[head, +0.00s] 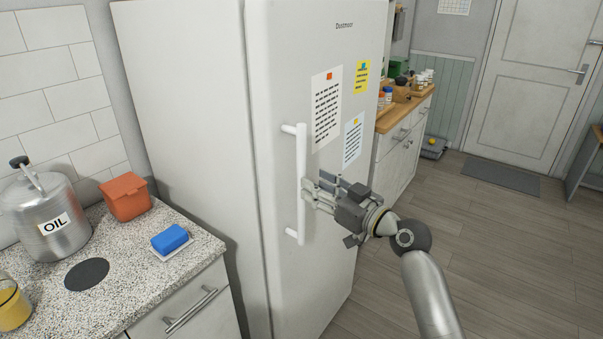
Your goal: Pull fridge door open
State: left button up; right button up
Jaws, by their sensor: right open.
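The white fridge (190,90) stands in the middle of the head view. Its door (277,80) faces right and looks shut against the body. A long white vertical handle (301,160) is on the door's left side, near the edge by the counter. My right gripper (310,193) is at the lower half of the handle, with its fingers pointing left at the bar. The jaws are open; I cannot tell whether a finger touches the bar. My left gripper is not in view.
A speckled counter (135,285) on the left holds an oil can (45,215), an orange container (126,197) and a blue sponge (170,238). A wooden-topped cabinet (400,150) stands behind the fridge. The floor (480,230) on the right is clear around a dark mat (502,176).

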jog(key=shift+p+x, duration=0.55)
jog(key=shift+x, duration=2.4)
grip_shut()
